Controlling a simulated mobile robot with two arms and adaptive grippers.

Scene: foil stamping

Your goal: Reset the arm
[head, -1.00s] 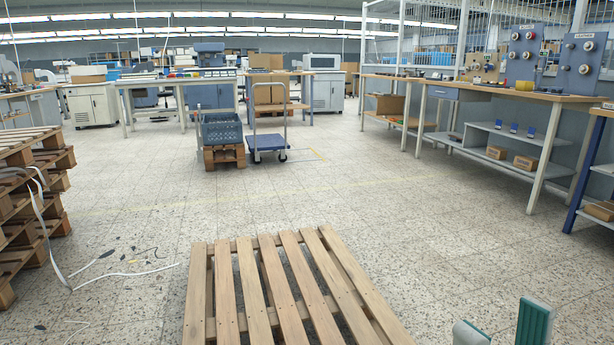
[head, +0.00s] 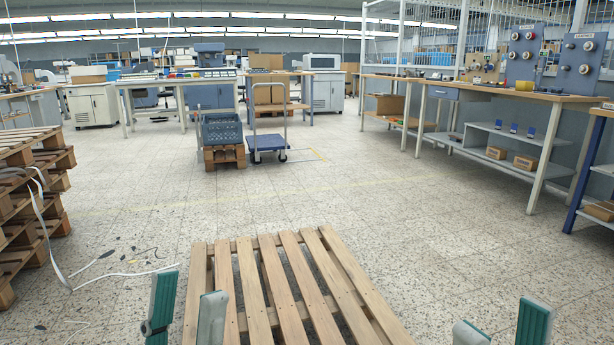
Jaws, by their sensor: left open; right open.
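My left gripper (head: 186,312) shows at the bottom left of the head view. Its two green and grey fingers stand apart, open and empty, at the left side of the wooden pallet. My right gripper (head: 503,330) shows at the bottom right, with its fingers apart and nothing between them. It is to the right of the pallet. The arms behind both grippers are out of view.
An empty wooden pallet (head: 288,270) lies on the floor in front of me. Stacked pallets (head: 40,190) with loose white straps stand at the left. A blue crate (head: 222,130) and a trolley (head: 267,143) stand further back. A workbench (head: 480,92) lines the right. The middle floor is clear.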

